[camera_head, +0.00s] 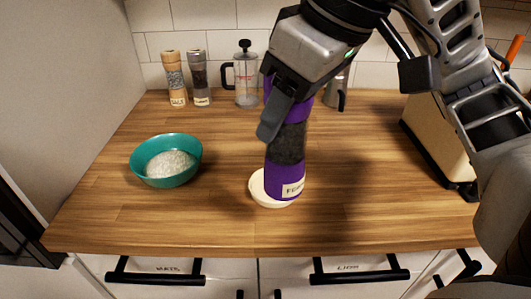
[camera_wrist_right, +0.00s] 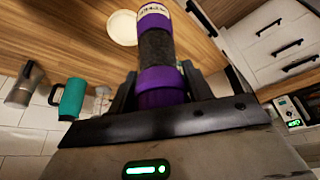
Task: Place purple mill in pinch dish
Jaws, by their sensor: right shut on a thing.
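The purple mill (camera_head: 285,172) has purple ends, a dark see-through middle and a pale label near its bottom. My right gripper (camera_head: 278,112) is shut on its upper part and holds it nearly upright. The mill's lower end is over the pinch dish (camera_head: 257,190), a small cream dish on the wooden counter, and hides part of it. I cannot tell whether the mill touches the dish. In the right wrist view the mill (camera_wrist_right: 157,45) stands between the fingers (camera_wrist_right: 157,90), with the dish (camera_wrist_right: 122,27) beside its far end. My left gripper is not in view.
A teal bowl (camera_head: 140,165) of white grains stands left on the counter (camera_head: 215,215). Two mills (camera_head: 175,80) (camera_head: 201,82), a French press (camera_head: 246,80) and a metal pot (camera_head: 338,92) stand along the tiled wall. A beige box-like thing (camera_head: 435,135) is at right.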

